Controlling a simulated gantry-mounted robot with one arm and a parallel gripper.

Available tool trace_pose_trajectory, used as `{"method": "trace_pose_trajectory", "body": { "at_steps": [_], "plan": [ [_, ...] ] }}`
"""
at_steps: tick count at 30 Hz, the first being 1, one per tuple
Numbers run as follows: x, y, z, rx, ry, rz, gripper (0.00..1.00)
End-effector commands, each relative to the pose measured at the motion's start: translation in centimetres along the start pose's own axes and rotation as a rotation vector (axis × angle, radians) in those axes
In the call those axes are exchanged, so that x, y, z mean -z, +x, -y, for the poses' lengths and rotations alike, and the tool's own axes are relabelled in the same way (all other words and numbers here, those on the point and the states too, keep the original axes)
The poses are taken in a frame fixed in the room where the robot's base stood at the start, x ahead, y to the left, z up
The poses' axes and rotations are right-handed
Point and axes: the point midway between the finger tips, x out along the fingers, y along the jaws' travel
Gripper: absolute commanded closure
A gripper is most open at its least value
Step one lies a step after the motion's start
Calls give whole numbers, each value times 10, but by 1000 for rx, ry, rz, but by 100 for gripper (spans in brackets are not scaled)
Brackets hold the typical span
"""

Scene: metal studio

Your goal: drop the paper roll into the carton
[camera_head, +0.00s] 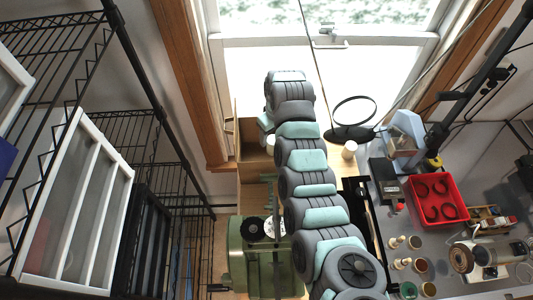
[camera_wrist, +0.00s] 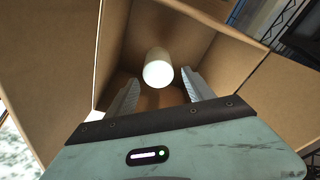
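The open cardboard carton (camera_wrist: 228,60) surrounds my gripper's fingers in the wrist view. In the head view the carton (camera_head: 256,192) stands left of my arm, partly hidden by it. The white paper roll (camera_wrist: 158,70) is inside the carton, beyond my fingertips and seen nearly end-on. A gap shows between it and each finger. I cannot tell whether it rests on the carton's floor. My gripper (camera_wrist: 160,88) is open and empty, its fingers spread wide and pointing into the carton. In the head view the fingers are mostly hidden.
A white cylinder (camera_head: 349,150) and a black ring stand (camera_head: 350,132) are right of my arm. A red tray (camera_head: 437,200) is on the grey bench. A green machine (camera_head: 255,258) stands in front of the carton. Wire shelves (camera_head: 130,130) fill the left side.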

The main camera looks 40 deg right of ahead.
Motion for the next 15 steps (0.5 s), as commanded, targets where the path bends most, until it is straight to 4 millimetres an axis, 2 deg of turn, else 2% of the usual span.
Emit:
{"method": "trace_pose_trajectory", "body": {
  "at_steps": [10,15],
  "plan": [
    [0,-1,0,0,0,0,32],
    [1,-12,0,-2,0,-2,32]
  ]
}}
